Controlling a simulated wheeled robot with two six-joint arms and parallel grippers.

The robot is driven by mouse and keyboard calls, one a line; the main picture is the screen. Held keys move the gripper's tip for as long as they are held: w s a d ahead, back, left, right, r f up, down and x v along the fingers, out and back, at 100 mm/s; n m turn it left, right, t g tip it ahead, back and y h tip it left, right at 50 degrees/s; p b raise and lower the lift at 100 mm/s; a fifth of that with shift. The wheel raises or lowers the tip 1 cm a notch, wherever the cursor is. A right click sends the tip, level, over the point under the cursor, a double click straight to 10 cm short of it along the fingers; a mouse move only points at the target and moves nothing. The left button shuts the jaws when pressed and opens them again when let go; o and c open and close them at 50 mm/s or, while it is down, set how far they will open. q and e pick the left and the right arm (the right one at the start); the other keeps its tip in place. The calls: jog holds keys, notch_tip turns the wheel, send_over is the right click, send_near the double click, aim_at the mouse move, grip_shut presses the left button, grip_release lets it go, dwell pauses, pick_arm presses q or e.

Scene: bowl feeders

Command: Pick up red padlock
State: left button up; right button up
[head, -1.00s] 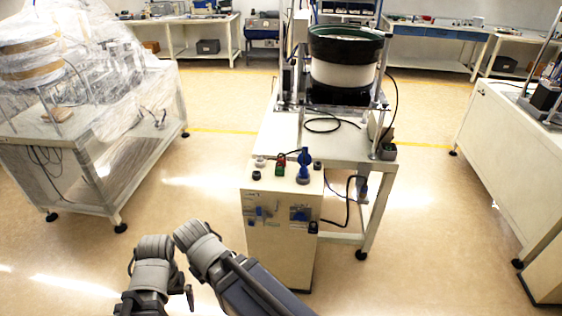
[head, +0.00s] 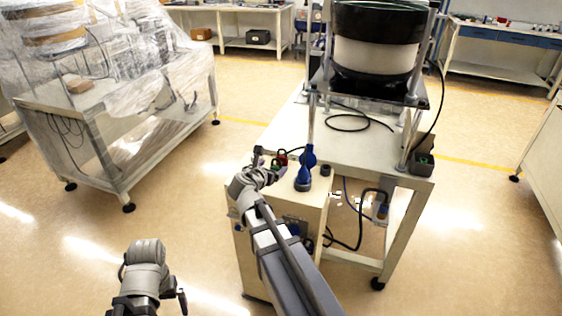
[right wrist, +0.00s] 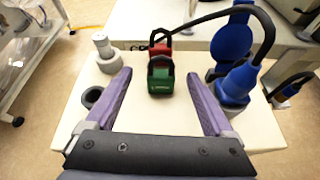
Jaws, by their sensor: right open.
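The red padlock (right wrist: 160,48) stands on the cream cabinet top, just behind a green padlock (right wrist: 160,80) that hides its lower part in the right wrist view. Their dark shackles show above the bodies. In the head view the red padlock (head: 283,157) is small and close to my right gripper (head: 268,167). My right gripper (right wrist: 158,77) is open and empty, its purple fingers spread to either side of the green padlock, with the red one farther out between and beyond the tips. My left arm is at the lower left of the head view; its finger opening cannot be made out.
Blue knobbed fittings (right wrist: 233,65) with a black cable stand right of the padlocks. A pale round knob (right wrist: 105,50) and a black ring (right wrist: 92,97) sit left. The bowl feeder (head: 375,50) stands behind on its table. Open floor lies to the left.

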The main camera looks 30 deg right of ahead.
aim_at(281, 158)
jog(key=shift+w+d+r+n+t, duration=0.1)
jog(key=shift+w+d+n+t, duration=0.25)
jog(key=shift+d+n, duration=0.2)
jog(key=shift+b+x, duration=0.55)
jog(key=shift+x, duration=0.65)
jog(key=shift+b+x, duration=0.9)
jog(key=shift+x, duration=1.85)
jog(key=shift+s+r, duration=0.1)
jog(key=shift+c, duration=0.5)
grip_shut()
